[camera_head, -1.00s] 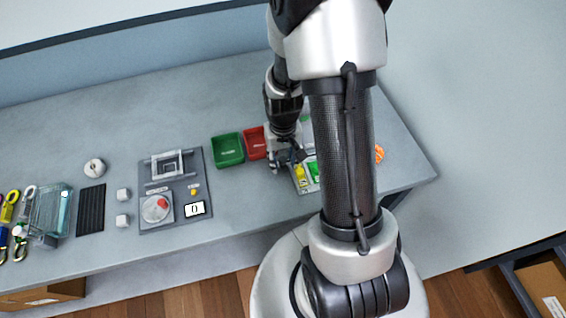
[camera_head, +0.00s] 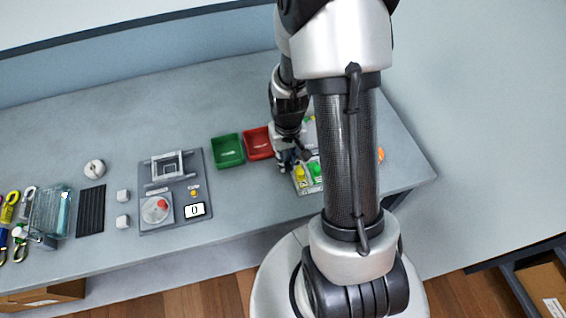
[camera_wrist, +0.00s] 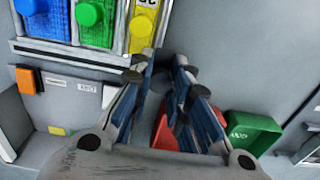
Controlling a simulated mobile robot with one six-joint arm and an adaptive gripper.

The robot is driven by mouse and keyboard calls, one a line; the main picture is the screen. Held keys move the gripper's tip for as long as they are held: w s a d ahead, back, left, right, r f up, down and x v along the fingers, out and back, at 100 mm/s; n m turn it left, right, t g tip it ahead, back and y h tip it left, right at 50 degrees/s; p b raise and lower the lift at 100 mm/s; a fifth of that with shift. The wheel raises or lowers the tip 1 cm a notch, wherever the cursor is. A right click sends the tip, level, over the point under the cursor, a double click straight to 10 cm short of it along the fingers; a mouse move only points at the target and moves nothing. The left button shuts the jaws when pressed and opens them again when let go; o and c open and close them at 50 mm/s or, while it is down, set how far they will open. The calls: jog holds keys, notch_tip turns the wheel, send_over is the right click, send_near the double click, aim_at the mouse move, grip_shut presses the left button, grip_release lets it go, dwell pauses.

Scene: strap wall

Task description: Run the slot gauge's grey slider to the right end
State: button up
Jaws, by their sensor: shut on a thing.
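My gripper (camera_head: 288,160) reaches down at the left edge of the panel with coloured blocks, partly behind my own arm. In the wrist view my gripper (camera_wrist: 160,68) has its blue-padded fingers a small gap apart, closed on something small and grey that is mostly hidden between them. It appears to be the grey slider. Past the fingertips the panel (camera_wrist: 62,52) carries a blue block (camera_wrist: 40,18), a green block (camera_wrist: 95,20) and a yellow block (camera_wrist: 143,22).
A red tray (camera_head: 257,143) and a green tray (camera_head: 228,150) stand just left of my gripper. Further left is a grey board (camera_head: 183,188) with a dial and a display reading 0. An orange item (camera_head: 380,155) lies right of my arm.

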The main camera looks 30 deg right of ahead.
jog(key=shift+s+d, duration=0.7)
jog(key=shift+d, duration=1.8)
jog(key=shift+s+d, duration=0.75)
jog(key=shift+d, duration=1.75)
jog(key=shift+s+d, duration=0.7)
jog(key=shift+d, duration=1.8)
jog(key=o, duration=0.6)
jog(key=shift+d, duration=0.1)
jog(key=shift+r, duration=0.1)
notch_tip(320, 180, up, 6)
jog(key=p, duration=0.5)
jog(key=shift+c, duration=0.6)
